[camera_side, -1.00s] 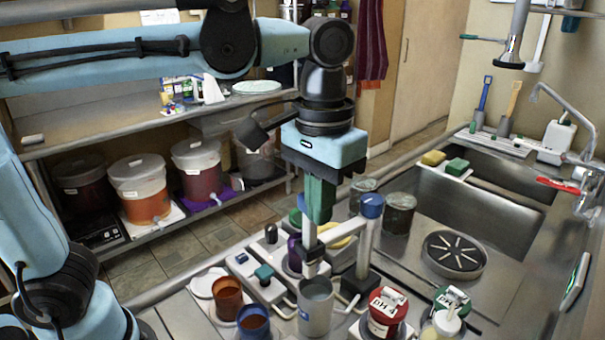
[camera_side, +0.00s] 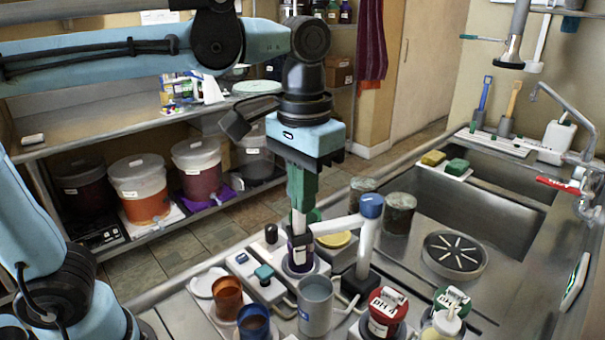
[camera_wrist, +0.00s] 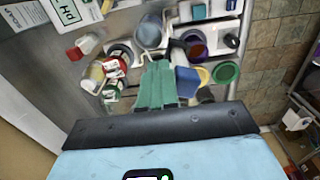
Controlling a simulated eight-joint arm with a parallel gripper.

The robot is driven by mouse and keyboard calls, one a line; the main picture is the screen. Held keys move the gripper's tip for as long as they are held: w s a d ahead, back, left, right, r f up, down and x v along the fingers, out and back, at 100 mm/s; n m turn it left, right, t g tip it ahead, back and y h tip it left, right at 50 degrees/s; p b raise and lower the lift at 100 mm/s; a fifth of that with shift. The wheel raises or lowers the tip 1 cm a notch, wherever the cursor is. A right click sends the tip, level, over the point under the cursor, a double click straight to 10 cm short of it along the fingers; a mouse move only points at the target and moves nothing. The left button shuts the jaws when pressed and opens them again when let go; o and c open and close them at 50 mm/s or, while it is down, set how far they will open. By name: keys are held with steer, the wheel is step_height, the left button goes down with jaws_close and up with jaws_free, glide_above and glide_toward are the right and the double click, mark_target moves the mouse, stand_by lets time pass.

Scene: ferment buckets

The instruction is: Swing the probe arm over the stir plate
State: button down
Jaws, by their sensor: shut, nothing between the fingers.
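The probe arm (camera_side: 342,226) is a white bar on a post with a blue cap (camera_side: 371,204). It reaches left from the post to a vertical probe (camera_side: 299,222). In the side view the probe end lines up with the dark purple jar (camera_side: 292,262) on a white plate (camera_side: 318,267), apparently the stir plate. A grey beaker (camera_side: 315,305) stands in front. My gripper (camera_side: 300,205) has green fingers, shut and empty, close beside the probe end. Whether they touch is unclear. In the wrist view the fingers (camera_wrist: 157,66) partly hide the arm. The blue cap (camera_wrist: 187,82) shows to their right.
Orange-brown (camera_side: 227,297) and blue (camera_side: 253,322) cups stand front left. A red-lidded pH 4 jar (camera_side: 386,308) and a green-lidded jar (camera_side: 452,298) stand front right. A yellow lid (camera_side: 334,239) lies behind the arm. The sink (camera_side: 470,205) is farther right.

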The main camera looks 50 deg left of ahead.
steer(key=shift+w+a, duration=0.25)
steer(key=shift+a, duration=0.55)
steer(key=shift+w+a, duration=0.25)
steer(key=shift+a, duration=0.5)
steer(key=shift+w+a, duration=0.1)
step_height(320, 180, up, 6)
steer(key=a, duration=0.1)
steer(key=shift+w, duration=0.25)
stand_by(0.9)
steer(key=shift+a, duration=0.1)
stand_by(1.0)
